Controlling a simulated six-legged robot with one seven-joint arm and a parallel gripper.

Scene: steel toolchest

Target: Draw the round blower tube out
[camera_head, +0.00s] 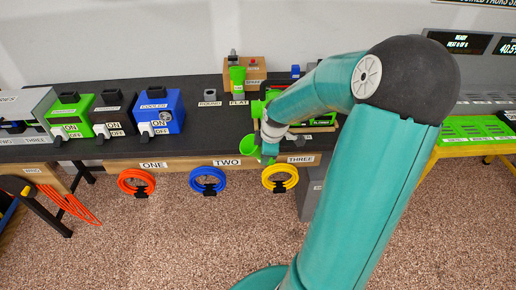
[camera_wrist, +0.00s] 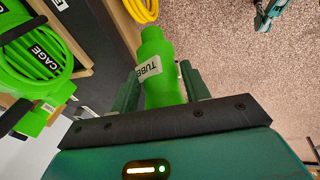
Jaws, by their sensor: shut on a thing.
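The green round blower tube (camera_wrist: 158,50) bears a TUBE label in the wrist view. It sits between the two fingers of my gripper (camera_wrist: 160,74), which is shut on it. In the head view the green tube (camera_head: 249,148) shows at the front edge of the bench, beside my gripper (camera_head: 268,148). The green blower with its CAGE label (camera_wrist: 40,62) is to the left in the wrist view, apart from the held tube. In the head view the blower (camera_head: 318,125) is partly hidden behind my arm.
A green flat nozzle (camera_head: 237,78) stands upright behind the FLAT label. A grey ROUND holder (camera_head: 210,96) is beside it. Orange, blue and yellow hose coils (camera_head: 280,178) hang on the bench front. Power boxes (camera_head: 158,112) stand at left. The floor in front is open.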

